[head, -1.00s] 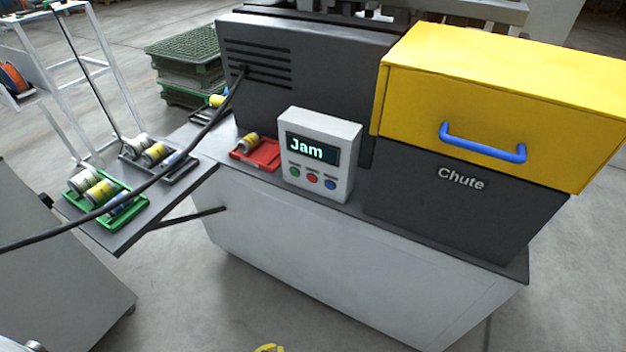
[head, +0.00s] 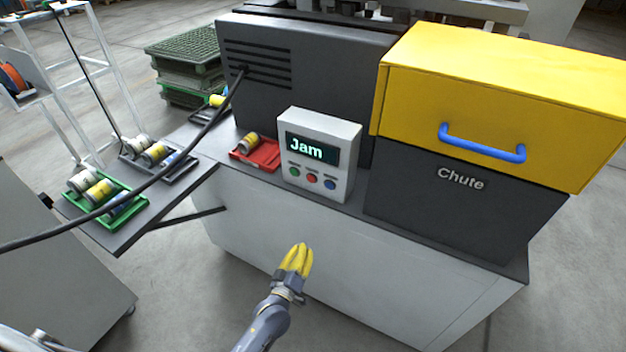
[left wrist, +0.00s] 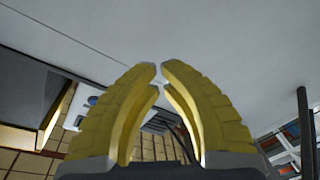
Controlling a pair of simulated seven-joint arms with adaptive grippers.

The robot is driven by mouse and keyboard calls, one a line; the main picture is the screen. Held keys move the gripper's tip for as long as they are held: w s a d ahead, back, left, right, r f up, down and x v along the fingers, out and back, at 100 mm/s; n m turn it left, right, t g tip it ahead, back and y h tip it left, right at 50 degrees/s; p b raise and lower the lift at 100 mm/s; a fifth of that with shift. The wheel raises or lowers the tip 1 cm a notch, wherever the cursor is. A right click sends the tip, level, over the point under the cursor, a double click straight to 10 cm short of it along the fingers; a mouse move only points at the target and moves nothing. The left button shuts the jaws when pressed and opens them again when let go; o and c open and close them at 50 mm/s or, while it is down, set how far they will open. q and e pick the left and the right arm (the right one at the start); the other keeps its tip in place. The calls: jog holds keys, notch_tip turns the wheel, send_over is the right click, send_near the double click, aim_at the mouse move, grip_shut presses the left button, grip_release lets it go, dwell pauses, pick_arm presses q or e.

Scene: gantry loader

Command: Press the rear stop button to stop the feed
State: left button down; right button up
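A white control box (head: 346,160) with a screen reading "Jam" stands on the machine's ledge. Below the screen are a green button (head: 295,171), a red button (head: 312,178) and a blue button (head: 330,184). The small labels are unreadable, and I cannot make out a button marked as the rear stop. My left gripper (head: 303,247) is below and in front of the box, apart from it, with yellow fingers pointing up. In the left wrist view its fingertips (left wrist: 160,72) nearly meet, with nothing between them. My right gripper is out of view.
A yellow cover (head: 500,95) with a blue handle (head: 482,152) sits above the dark chute (head: 450,215) at the right. A red tray (head: 262,160) holding a can is left of the box. A black cable (head: 150,182) crosses the green tray (head: 128,217) side.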

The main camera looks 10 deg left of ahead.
aim_at(311, 179)
pick_arm(q)
jog(key=a+r+n+t+y, duration=0.2)
jog(key=r+n, duration=0.4)
jog(key=r, duration=0.5)
jog(key=a+r+n+t+y, duration=0.2)
jog(key=r+n+t+y, duration=0.1)
jog(key=r+n, duration=0.4)
notch_tip(311, 179, up, 4)
jog(key=shift+a+f+t+y, duration=0.1)
jog(key=shift+a+t+y, duration=0.2)
jog(key=shift+y, duration=0.4)
jog(key=shift+w, duration=0.1)
jog(key=w+d, duration=0.2)
jog(key=w, duration=0.6)
jog(key=shift+w+d, duration=0.15)
jog(key=shift+d, duration=0.15)
jog(key=shift+w+d, duration=0.25)
jog(key=shift+w, duration=0.5)
dwell(0.9)
dwell(0.4)
jog(key=shift+s+a, duration=0.25)
jog(key=shift+s, duration=0.5)
